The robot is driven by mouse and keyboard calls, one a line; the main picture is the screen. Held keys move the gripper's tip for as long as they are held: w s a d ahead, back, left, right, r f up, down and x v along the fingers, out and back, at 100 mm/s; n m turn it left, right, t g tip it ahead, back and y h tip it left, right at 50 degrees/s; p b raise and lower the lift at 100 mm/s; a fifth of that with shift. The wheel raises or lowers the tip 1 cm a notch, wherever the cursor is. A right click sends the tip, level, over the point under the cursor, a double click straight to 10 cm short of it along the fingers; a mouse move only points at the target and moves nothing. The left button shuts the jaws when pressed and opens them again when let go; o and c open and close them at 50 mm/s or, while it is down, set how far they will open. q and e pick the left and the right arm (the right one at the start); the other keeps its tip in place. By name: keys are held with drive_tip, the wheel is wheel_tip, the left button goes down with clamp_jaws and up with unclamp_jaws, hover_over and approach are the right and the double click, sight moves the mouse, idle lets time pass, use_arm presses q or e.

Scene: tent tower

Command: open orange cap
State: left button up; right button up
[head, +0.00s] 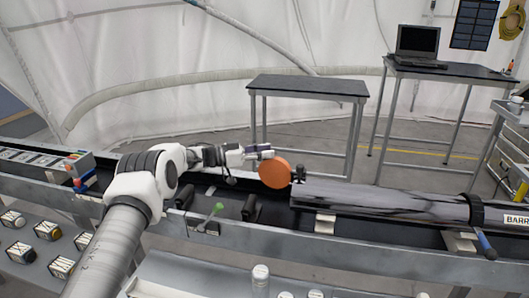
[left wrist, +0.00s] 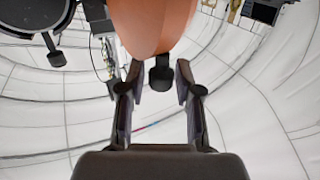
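The orange cap (head: 275,171) is a round disc at the left end of a long grey-and-black tube (head: 385,203) lying along the bench. I cannot tell whether the cap is seated on the tube. My left gripper (head: 261,152) is beside the cap's upper left edge. In the left wrist view the orange cap (left wrist: 153,24) fills the top middle, with a small black knob (left wrist: 161,76) below it. The left gripper (left wrist: 158,76) is open there, its fingers on either side of the knob with gaps visible. My right gripper is not in view.
The bench's front rail (head: 270,238) runs below the tube. A bare dark table (head: 308,86) stands behind, and a laptop (head: 418,43) sits on another table. Small labelled containers (head: 47,230) are at lower left.

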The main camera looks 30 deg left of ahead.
use_arm(q)
drive_tip(key=v, duration=1.1)
drive_tip(key=shift+s+a, duration=0.3)
